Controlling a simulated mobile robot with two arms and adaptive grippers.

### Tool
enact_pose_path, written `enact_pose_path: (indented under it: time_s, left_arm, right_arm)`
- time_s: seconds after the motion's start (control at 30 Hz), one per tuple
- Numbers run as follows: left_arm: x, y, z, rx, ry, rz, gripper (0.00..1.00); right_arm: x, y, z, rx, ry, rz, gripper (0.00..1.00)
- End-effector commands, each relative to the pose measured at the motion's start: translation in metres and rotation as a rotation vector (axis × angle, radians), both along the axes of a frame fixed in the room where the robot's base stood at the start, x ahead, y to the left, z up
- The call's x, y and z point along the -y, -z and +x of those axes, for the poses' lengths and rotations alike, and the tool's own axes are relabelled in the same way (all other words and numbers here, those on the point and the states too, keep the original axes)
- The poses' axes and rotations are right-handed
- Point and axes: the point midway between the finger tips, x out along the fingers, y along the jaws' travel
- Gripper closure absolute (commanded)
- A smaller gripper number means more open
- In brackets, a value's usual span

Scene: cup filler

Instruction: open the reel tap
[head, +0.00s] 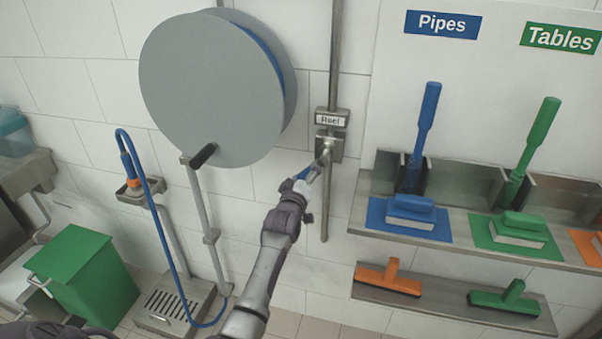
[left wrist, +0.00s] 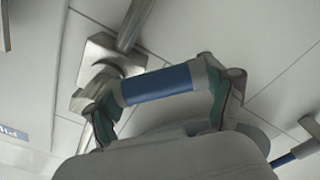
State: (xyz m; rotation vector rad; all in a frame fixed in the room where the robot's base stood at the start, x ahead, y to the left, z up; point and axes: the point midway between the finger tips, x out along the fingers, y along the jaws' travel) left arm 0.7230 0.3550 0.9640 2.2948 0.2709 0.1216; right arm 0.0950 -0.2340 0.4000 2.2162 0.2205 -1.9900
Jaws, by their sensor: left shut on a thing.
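My left gripper (head: 309,177) is at the tap, shut on this blue handle, one finger at each end of the blue part. In the head view the gripper hides most of the handle. The metal valve body (left wrist: 104,72) also shows in the left wrist view, just beyond the handle. My right gripper is not in view.
A large grey hose reel (head: 210,90) with a crank handle (head: 203,155) is left of the tap. A blue hose (head: 160,200) hangs further left, near a green bin (head: 85,275). A steel shelf (head: 460,230) with brushes is to the right.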

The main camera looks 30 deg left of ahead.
Motion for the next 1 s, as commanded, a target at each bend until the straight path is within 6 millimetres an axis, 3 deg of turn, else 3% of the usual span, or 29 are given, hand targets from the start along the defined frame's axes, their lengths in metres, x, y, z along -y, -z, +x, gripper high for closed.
enact_pose_path:
  time_s: [0.5, 1.0]
  left_arm:
    - [0.028, 0.017, 0.007, 0.099, 0.001, -0.423, 0.80]
    - [0.038, 0.020, 0.009, 0.133, 0.000, -0.570, 0.80]
  right_arm:
    - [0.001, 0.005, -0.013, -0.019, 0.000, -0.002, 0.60]
    - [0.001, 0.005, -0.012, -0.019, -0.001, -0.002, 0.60]
